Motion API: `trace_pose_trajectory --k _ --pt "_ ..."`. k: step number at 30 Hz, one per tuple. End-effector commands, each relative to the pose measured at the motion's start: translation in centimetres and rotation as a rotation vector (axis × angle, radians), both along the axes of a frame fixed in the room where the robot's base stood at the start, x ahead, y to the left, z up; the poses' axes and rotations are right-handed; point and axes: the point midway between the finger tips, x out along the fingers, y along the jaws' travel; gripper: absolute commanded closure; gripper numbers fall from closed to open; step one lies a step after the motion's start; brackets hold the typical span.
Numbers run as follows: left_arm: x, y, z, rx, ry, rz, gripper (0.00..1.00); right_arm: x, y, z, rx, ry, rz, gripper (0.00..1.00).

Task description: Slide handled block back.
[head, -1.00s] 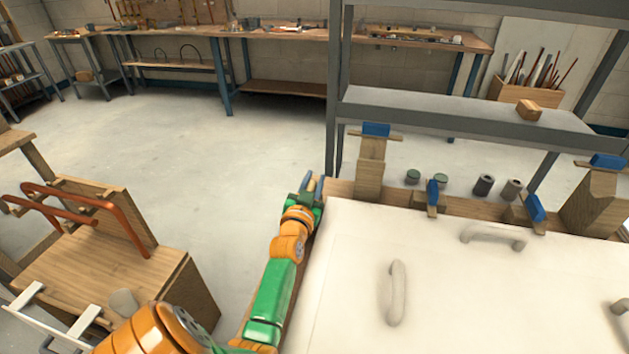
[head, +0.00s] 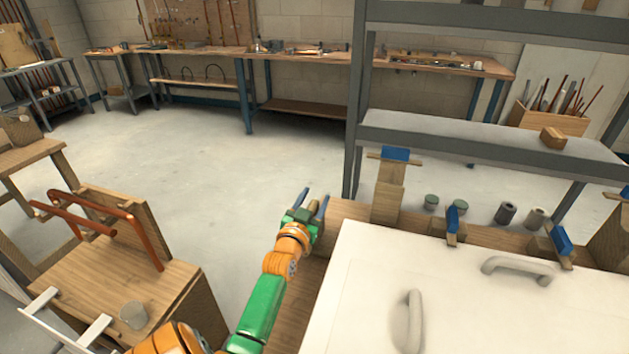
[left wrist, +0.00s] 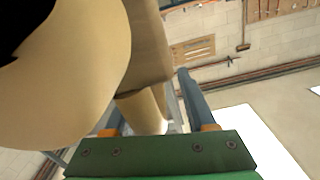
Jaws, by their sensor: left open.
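A wide white slab (head: 375,275) with pale curved handles (head: 413,320) lies on a wooden bench top at the lower right. A wooden block-like stand (head: 120,280) with an orange bent bar (head: 150,240) is at the lower left. I cannot tell which is the handled block. My left gripper (head: 313,204) is open and empty, beyond the slab's far left corner and apart from it. In the left wrist view its jaws (left wrist: 150,112) are spread, with a large blurred tan shape (left wrist: 75,80) close by. My right gripper is not in view.
A wooden post with a blue top (head: 388,190) stands right of my left gripper. A grey shelf rack (head: 480,140) rises behind. Open floor (head: 220,170) lies to the left.

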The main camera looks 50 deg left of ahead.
Motion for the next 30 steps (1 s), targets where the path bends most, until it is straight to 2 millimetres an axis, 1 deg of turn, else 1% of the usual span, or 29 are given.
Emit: trace_pose_trajectory --k 2,6,9,12,30 --pt "-0.7 -0.4 0.0 -0.001 0.002 -0.001 0.44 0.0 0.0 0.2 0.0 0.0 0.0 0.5" --pt "-3.5 -1.8 -0.1 -0.002 0.002 0.001 0.44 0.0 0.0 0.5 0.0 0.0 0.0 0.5" --pt "-5.2 -2.6 -0.1 -0.002 0.002 0.002 0.44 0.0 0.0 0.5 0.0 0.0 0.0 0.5" --pt "-6.1 -3.1 -0.1 -0.002 0.001 0.002 0.44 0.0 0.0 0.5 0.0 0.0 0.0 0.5" --pt "-6.2 -3.2 -0.1 -0.001 0.0 0.002 0.44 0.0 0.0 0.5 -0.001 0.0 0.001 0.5"
